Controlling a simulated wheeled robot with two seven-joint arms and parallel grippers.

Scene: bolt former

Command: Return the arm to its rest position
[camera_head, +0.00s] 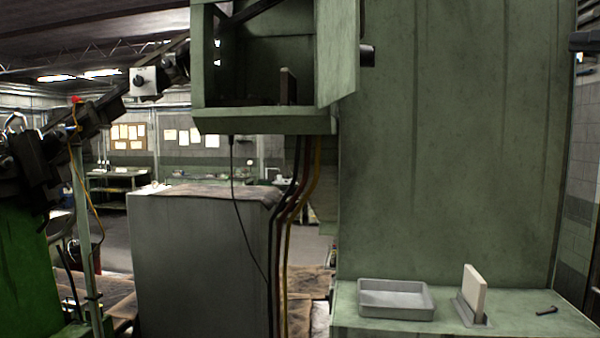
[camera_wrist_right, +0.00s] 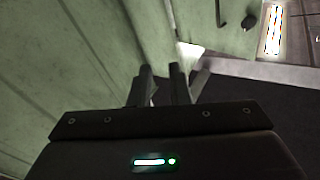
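My right gripper (camera_head: 584,42) shows as a dark shape at the upper right edge of the head view, beside the tall green machine wall and well above the ledge. In the right wrist view my right gripper (camera_wrist_right: 161,68) has its two dark fingers apart, with nothing seen between them. It seems to touch nothing, with a green panel behind it.
A green ledge (camera_head: 350,325) carries a grey tray (camera_head: 396,300), a pale block in a grey holder (camera_head: 472,312) and a small dark part (camera_head: 546,310). An open green cabinet (camera_head: 262,122) hangs at upper centre, cables below it. A grey box (camera_head: 200,260) stands left of them.

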